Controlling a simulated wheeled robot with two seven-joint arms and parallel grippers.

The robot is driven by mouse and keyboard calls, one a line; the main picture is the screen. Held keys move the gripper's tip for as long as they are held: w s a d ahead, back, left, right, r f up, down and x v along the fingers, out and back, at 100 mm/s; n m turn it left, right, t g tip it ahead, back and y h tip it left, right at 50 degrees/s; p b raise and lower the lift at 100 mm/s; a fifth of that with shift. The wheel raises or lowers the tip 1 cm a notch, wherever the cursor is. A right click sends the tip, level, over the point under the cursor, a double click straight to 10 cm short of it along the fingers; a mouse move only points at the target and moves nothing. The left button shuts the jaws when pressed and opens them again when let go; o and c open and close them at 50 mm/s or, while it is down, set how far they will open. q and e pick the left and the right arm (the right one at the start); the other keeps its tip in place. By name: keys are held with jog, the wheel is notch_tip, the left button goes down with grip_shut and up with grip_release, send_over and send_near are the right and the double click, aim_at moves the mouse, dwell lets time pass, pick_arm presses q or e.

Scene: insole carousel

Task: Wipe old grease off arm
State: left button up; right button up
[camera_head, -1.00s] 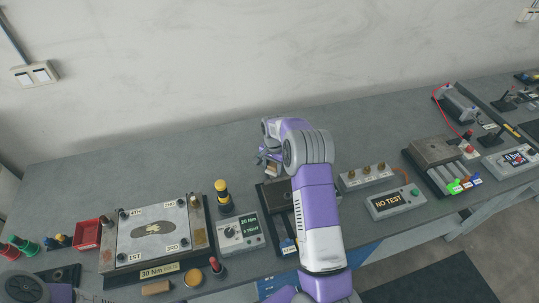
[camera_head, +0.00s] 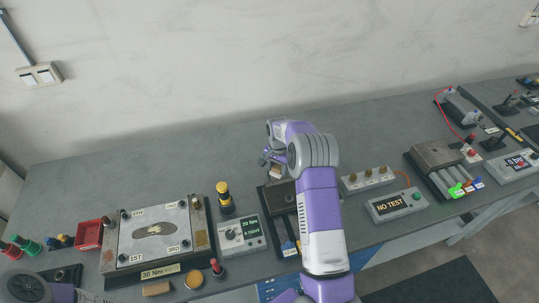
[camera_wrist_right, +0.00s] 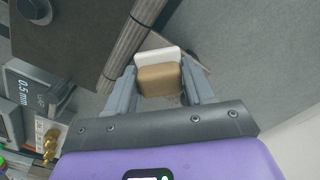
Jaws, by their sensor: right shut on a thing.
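My right gripper (camera_head: 268,160) is at the back of the small dark fixture (camera_head: 276,197) in the middle of the bench, partly hidden behind my right arm. In the right wrist view its two fingers (camera_wrist_right: 158,88) are shut on a tan block with a white pad face (camera_wrist_right: 158,55). The pad is close to the end of a grey ribbed bar (camera_wrist_right: 133,40) along a dark brown plate (camera_wrist_right: 75,35); I cannot tell whether they touch. No grease can be made out clearly. My left gripper is out of view; only part of that arm shows at the lower left.
Left of the fixture stand a small meter box (camera_head: 242,236), a yellow-topped black bottle (camera_head: 224,199) and a metal plate station (camera_head: 118,232). The bench behind is clear.

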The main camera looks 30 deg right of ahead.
aim_at(270, 173)
jog(key=shift+w+a, duration=0.2)
jog(key=shift+a, duration=0.4)
jog(key=shift+w+a, duration=0.15)
jog(key=shift+a, duration=0.45)
jog(key=shift+w+a+r, duration=0.1)
jog(key=shift+a+r, duration=0.05)
jog(key=shift+a, duration=0.1)
notch_tip(270, 173, up, 4)
jog(key=shift+d+p, duration=0.1)
jog(key=shift+p, duration=1.05)
jog(key=shift+r+p, duration=1.15)
jog(key=shift+r, duration=0.75)
